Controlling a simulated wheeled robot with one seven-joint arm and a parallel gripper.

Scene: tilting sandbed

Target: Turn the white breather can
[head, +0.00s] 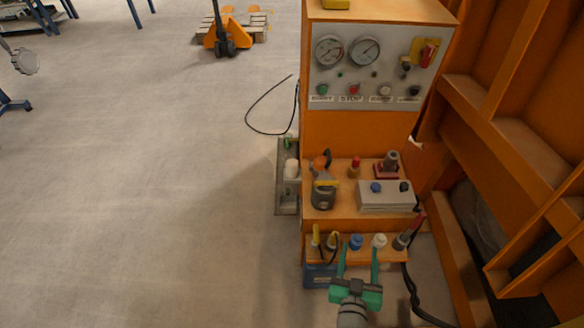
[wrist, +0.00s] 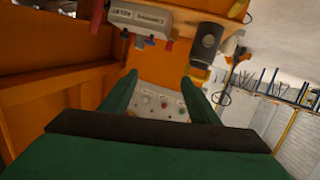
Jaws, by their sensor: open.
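Two white can-like things show in the head view, and I cannot tell for certain which is the breather can. One white can (head: 291,168) stands on the grey unit at the left side of the orange machine. The other white-topped piece (head: 379,241) stands in the row on the lower orange ledge, beside a blue-topped piece (head: 356,241). My gripper (head: 359,250) is open and empty at the front of this ledge, its green fingers pointing towards the row. In the wrist view the open fingers (wrist: 158,82) have nothing between them; the control panel shows beyond.
The upper shelf (head: 342,215) holds a grey pump-like part (head: 323,194) and a light box (head: 385,199). The gauge panel (head: 370,75) is above. Orange framing (head: 520,150) closes the right side; a black cable (head: 412,285) hangs there. Floor (head: 150,180) at left is clear.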

